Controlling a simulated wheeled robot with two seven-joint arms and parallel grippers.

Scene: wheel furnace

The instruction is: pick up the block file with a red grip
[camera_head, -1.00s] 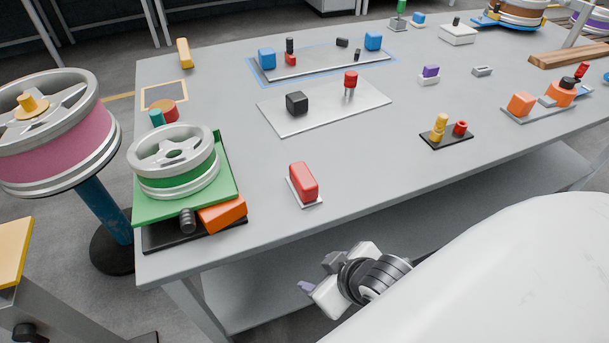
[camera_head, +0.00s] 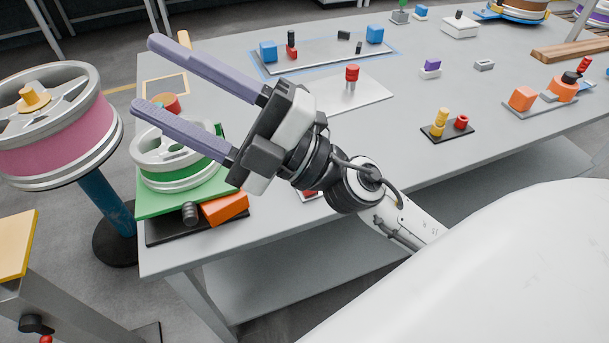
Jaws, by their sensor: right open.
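The block file with a red grip (camera_head: 309,194) lies on the near part of the grey table. It is almost wholly hidden behind my right wrist; only a sliver of its red grip and pale base shows. My right gripper (camera_head: 143,73) is raised over the left part of the table, in front of the file in this view. Its two long lilac fingers are wide apart, point to the upper left and hold nothing. My left gripper is not in view.
A green block with a grey wheel (camera_head: 170,160) and an orange block (camera_head: 225,208) stand at the table's left corner, behind and below the fingers. A pink-banded wheel (camera_head: 60,140) stands left of the table. A black tray (camera_head: 447,132) with yellow and red pieces sits to the right.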

